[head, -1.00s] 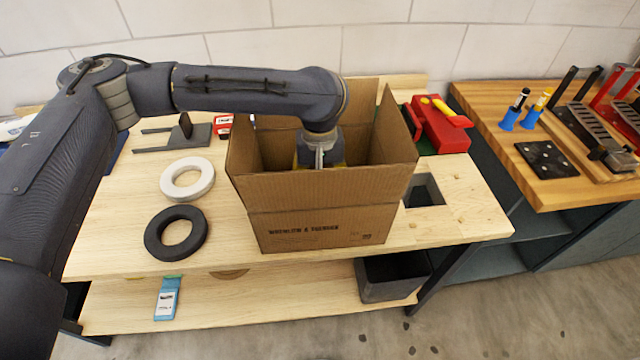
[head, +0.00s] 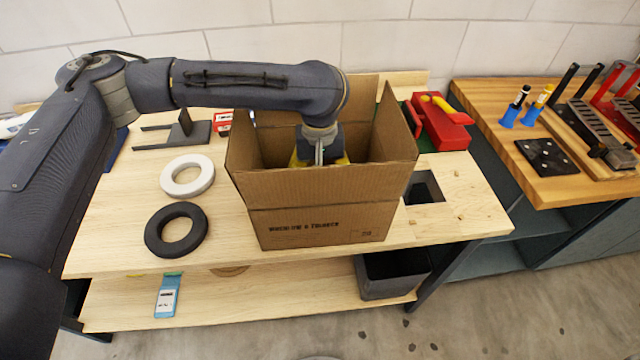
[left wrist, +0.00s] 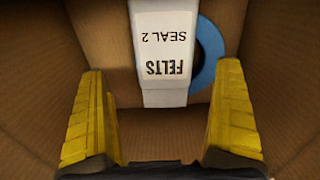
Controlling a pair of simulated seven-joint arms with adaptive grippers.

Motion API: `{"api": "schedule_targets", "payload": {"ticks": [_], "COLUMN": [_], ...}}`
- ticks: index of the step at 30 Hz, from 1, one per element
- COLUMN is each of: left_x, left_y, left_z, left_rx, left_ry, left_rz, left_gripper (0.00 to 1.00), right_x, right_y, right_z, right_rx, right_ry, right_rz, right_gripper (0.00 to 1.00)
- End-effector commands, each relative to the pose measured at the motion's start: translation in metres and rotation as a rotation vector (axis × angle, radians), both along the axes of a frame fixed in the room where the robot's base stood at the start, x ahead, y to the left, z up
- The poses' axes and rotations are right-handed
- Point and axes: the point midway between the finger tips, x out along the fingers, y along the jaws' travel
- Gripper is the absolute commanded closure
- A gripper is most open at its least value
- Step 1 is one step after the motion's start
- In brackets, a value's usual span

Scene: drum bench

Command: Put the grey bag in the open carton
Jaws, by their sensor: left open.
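The open carton (head: 312,190) stands upright on the wooden bench with its flaps up. My left gripper (head: 320,160) reaches down into it; its fingertips are hidden by the front wall. In the left wrist view my left gripper (left wrist: 160,120) has its yellow fingers wide apart with nothing between their tips. Beyond them a pale grey-white packet lettered FELTS SEAL 2 (left wrist: 163,50) lies inside the carton, apart from both fingers. It looks like the grey bag, but its full shape is cut off. My right gripper is not in view.
A blue ring-like thing (left wrist: 208,55) lies beside the packet in the carton. A white ring (head: 187,177) and a black ring (head: 176,230) lie left of the carton. A red tool (head: 440,122) sits to the right, near a square hole. A blue packet (head: 167,296) lies on the lower shelf.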

Motion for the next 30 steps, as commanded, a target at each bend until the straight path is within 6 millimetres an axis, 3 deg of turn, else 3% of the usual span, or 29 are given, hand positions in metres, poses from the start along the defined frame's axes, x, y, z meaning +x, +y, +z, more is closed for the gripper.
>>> {"api": "schedule_targets", "payload": {"ticks": [18,30], "left_x": [0.006,0.007], "left_y": [0.0,0.001], "left_z": [0.095,0.12], "left_rx": [0.001,0.001], "left_ry": [-0.001,0.002], "left_rz": [0.0,-0.001], "left_gripper": [0.0,0.0], "right_x": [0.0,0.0], "right_y": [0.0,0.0], "right_z": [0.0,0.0], "right_rx": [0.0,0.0], "right_ry": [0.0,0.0], "right_rz": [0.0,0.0], "right_gripper": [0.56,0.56]}}
